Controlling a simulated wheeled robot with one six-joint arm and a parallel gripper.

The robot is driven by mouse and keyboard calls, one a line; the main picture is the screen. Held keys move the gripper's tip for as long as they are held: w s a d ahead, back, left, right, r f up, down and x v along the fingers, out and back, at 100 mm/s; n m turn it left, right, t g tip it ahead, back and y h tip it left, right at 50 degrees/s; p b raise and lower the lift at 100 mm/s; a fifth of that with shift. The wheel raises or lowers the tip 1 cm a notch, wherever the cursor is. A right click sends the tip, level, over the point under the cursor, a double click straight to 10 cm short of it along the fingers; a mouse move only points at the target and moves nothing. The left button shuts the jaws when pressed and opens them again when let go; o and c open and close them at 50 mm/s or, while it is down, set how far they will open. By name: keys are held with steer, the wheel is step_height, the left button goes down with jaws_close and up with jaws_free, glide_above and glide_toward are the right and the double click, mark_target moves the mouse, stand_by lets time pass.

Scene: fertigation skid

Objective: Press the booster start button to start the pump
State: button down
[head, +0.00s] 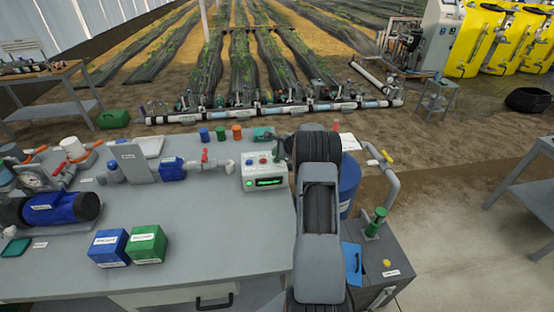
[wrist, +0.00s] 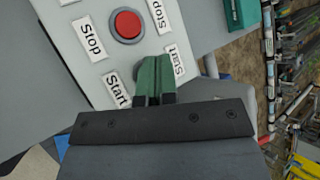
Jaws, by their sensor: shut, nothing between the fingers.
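The control box (head: 262,172) stands on the grey bench, with a lit green display (head: 269,182), a green spot beside it and small buttons on top. In the wrist view its light panel (wrist: 95,62) shows a red button (wrist: 126,24) between two "Stop" labels. Two "Start" labels lie nearer my gripper (wrist: 154,66). Its green fingers are shut together, empty, with their tips over the panel between the "Start" labels.
Blue (head: 108,247) and green (head: 147,244) boxes stand at the bench front. A blue pump (head: 62,208) and piping are at the left. Small coloured caps (head: 220,133) stand behind the control box. A blue drum (head: 349,182) and pipe are right of my arm.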

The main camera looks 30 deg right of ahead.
steer(key=shift+r+p, duration=1.6)
steer(key=shift+r, duration=0.95)
